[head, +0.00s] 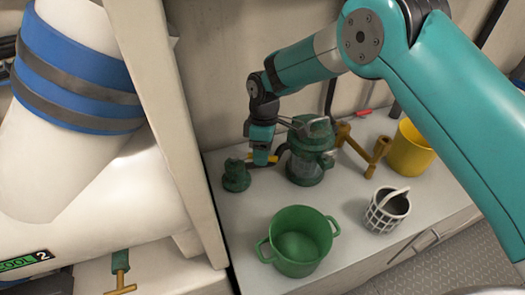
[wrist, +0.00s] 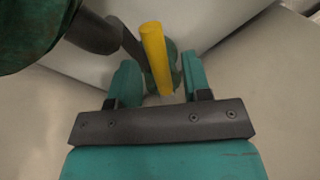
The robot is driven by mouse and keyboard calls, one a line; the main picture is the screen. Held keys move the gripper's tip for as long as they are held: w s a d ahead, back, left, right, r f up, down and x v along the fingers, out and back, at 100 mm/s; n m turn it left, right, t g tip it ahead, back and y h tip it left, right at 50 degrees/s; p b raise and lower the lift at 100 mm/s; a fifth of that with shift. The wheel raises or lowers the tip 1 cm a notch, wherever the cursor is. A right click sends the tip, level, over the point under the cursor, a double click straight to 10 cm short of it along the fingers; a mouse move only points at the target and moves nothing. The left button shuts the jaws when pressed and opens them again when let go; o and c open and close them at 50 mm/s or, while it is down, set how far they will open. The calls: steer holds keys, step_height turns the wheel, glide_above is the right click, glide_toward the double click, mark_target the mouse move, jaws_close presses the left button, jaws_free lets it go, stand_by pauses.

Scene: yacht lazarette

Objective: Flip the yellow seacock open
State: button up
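The yellow seacock handle (wrist: 155,55) shows in the wrist view as a bar, its near end between my gripper's two fingers. My gripper (wrist: 160,83) is open, with a visible gap on both sides of the bar. In the head view my gripper (head: 261,158) points down over the white bench, and a small yellow part of the handle (head: 275,158) shows beside its fingers. A green valve body (head: 236,177) stands just left of the gripper. My gripper hides part of the handle and its joint in the head view.
A green strainer (head: 309,155) stands close right of my gripper. A green pot (head: 297,241), a white basket (head: 387,210) and a yellow bucket (head: 410,150) stand on the bench (head: 255,213).

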steer(key=w+r, duration=0.3)
steer(key=r, duration=1.4)
steer(key=shift+w+d, duration=0.2)
steer(key=shift+d, duration=0.05)
